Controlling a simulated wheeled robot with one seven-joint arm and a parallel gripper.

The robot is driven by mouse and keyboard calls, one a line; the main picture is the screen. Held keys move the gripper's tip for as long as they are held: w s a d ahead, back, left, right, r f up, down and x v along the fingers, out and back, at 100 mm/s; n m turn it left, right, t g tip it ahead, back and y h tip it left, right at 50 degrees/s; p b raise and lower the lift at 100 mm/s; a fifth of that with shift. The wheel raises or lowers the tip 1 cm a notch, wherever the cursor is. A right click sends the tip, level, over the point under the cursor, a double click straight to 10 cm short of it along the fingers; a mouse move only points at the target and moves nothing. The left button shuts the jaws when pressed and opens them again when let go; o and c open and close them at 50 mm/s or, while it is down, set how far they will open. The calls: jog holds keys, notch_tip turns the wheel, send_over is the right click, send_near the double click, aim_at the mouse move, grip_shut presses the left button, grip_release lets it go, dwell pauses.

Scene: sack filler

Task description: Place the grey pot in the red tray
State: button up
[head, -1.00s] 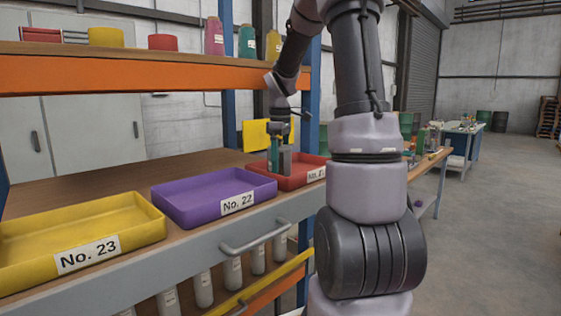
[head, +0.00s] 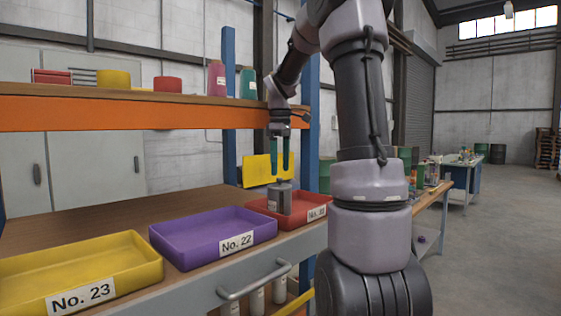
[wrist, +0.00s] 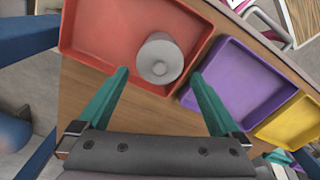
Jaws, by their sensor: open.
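The grey pot (head: 280,197) stands upright in the red tray (head: 258,207), at the right end of the row of trays on the shelf. In the wrist view the pot (wrist: 160,58) shows from above inside the red tray (wrist: 120,12), near the wall on my gripper's side. My gripper (head: 279,172) is open above the pot, its green fingers pointing down. In the wrist view the gripper (wrist: 158,75) has its fingers wide apart, with nothing between them. The pot is free of the fingers.
A purple tray (head: 213,262) marked No. 22 stands beside the red one, and a yellow tray (head: 148,287) marked No. 23 is further left. An orange-edged upper shelf (head: 110,115) and a blue post (head: 310,130) are close to my arm.

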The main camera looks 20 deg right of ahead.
jog(key=shift+r, duration=0.45)
jog(key=shift+s+a+r, duration=0.2)
jog(key=shift+r, duration=0.1)
jog(key=s+a+m+t, duration=0.2)
jog(key=s+a+m, duration=0.2)
jog(key=s, duration=0.2)
jog(key=s+a+m+t+y, duration=0.1)
jog(key=s+a+m+t, duration=0.1)
jog(key=s, duration=0.5)
jog(key=s+a+m+t+y, duration=0.1)
jog(key=s+a+m+t, duration=0.2)
jog(key=s+a+m, duration=0.2)
jog(key=shift+s+a+m, duration=0.3)
jog(key=shift+s+m, duration=0.5)
jog(key=shift+s, duration=0.2)
